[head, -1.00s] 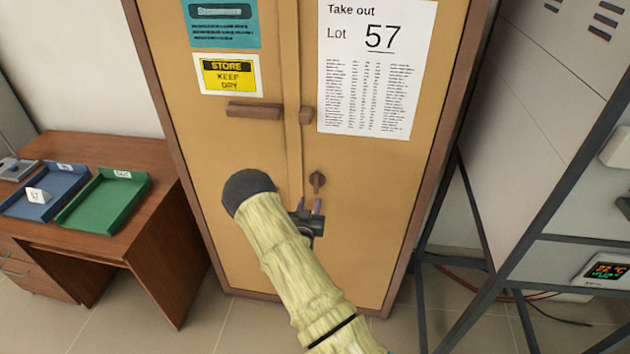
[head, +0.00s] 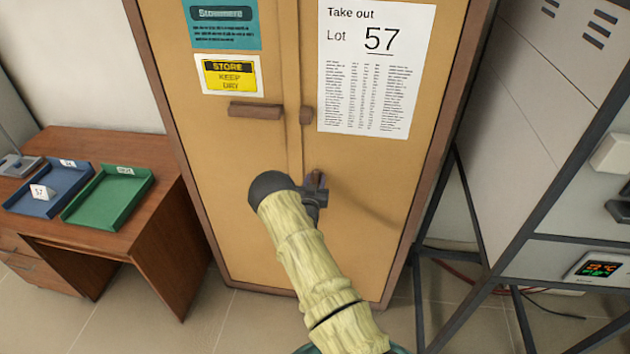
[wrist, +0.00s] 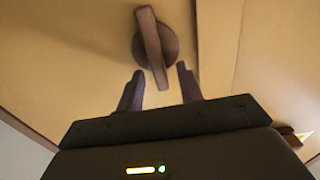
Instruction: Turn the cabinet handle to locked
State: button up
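The cabinet (head: 350,225) is tan with a brown frame and two doors. Its handle (head: 317,181) is a brown bar on a round base, low on the right door, partly hidden by my gripper in the head view. In the wrist view the handle (wrist: 150,40) stands near upright, slightly tilted, on its disc. My gripper (wrist: 160,83) is open, with one finger on either side of the bar's near end. I cannot tell whether either finger touches it. In the head view my gripper (head: 315,192) is at the handle.
A brown desk (head: 150,235) with a blue tray (head: 50,192) and a green tray (head: 108,200) stands left of the cabinet. A dark metal frame (head: 530,215) with equipment stands close on the right. A lot sheet (head: 375,75) hangs above the handle.

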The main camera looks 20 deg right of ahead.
grip_shut()
